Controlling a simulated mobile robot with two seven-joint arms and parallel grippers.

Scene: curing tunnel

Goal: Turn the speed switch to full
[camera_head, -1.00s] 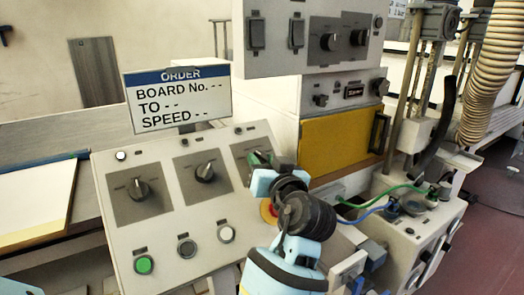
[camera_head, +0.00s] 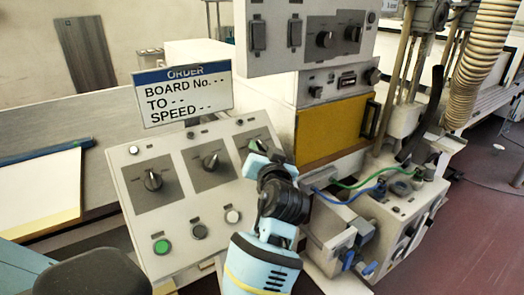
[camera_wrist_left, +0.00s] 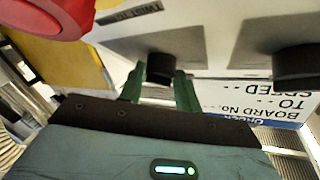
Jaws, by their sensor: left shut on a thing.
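The sloped grey control panel (camera_head: 180,215) carries a row of three black rotary knobs. The left knob (camera_head: 153,180) and middle knob (camera_head: 211,161) show clearly. My left gripper (camera_head: 257,147) is at the right-hand knob and mostly hides it. In the left wrist view its two green fingers (camera_wrist_left: 160,90) are on either side of a black knob (camera_wrist_left: 161,67) and shut on it. That view is upside down, and a neighbouring knob (camera_wrist_left: 296,64) shows there. The switch labels are too small to read, and the turned position of the gripped knob cannot be told.
A red mushroom button (camera_wrist_left: 45,15) is close to the gripper in the wrist view. Green (camera_head: 162,246), dark (camera_head: 199,231) and white (camera_head: 232,216) buttons line the panel's lower edge. An order sign (camera_head: 183,94) stands behind. Blue and green cables (camera_head: 350,195) lie to the right.

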